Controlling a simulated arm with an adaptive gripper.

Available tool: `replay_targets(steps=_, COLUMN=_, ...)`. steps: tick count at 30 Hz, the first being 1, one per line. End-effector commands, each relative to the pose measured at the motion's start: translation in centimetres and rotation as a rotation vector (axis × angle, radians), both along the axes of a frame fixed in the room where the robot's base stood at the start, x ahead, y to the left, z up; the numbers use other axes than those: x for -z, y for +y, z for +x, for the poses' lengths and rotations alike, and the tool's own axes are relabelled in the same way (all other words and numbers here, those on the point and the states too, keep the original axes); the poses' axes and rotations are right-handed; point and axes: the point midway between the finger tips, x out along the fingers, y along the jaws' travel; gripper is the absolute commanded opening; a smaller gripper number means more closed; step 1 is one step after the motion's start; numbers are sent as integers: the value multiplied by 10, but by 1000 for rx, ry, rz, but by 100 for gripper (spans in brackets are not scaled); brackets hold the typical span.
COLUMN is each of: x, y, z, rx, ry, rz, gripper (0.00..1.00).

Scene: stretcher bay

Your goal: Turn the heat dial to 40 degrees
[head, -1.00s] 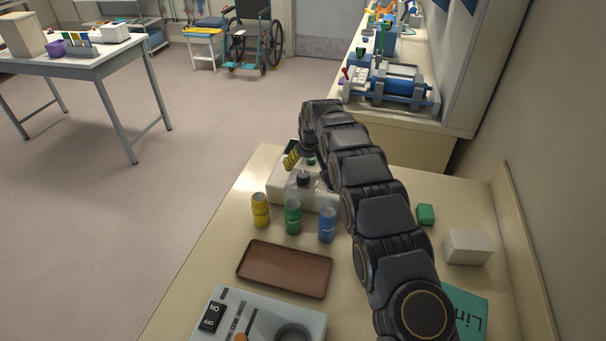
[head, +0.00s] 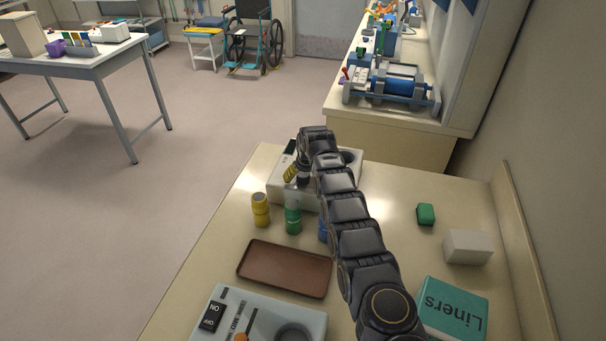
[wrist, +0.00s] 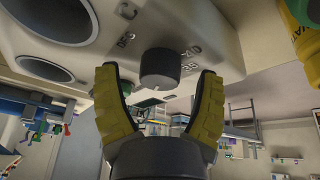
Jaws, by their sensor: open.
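The heat dial is a dark round knob (wrist: 160,70) on a pale unit (wrist: 220,25); in the wrist view it stands between my two yellow fingers. My gripper (wrist: 158,76) is open, with a finger on each side of the knob; contact is not clear. In the head view the white unit (head: 277,196) stands at the bench's far end, and my gripper (head: 291,172) is over it. My arm hides part of the unit.
Yellow (head: 260,211), green (head: 293,219) and partly hidden blue (head: 323,231) bottles stand in front of the unit. A brown tray (head: 285,268) and a switch box (head: 262,310) are nearer. At right lie a green block (head: 426,214), white box (head: 467,246) and Liners box (head: 453,308).

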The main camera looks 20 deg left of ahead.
Motion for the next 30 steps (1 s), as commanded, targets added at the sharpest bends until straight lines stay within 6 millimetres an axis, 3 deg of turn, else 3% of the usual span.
replay_targets(steps=8, x=0, y=0, z=0, rx=-1, ry=-1, rz=0, gripper=69)
replay_targets(steps=9, x=1, y=0, z=0, rx=-1, ry=-1, rz=0, gripper=65)
replay_targets(steps=13, x=1, y=0, z=0, rx=-1, ry=-1, rz=0, gripper=10)
replay_targets(steps=14, x=1, y=0, z=0, rx=0, ry=-1, rz=1, gripper=5)
replay_targets(steps=22, x=1, y=0, z=1, rx=-20, ry=-2, rz=1, gripper=4)
replay_targets(steps=30, x=2, y=3, z=-1, rx=-211, ry=-1, rz=2, gripper=5)
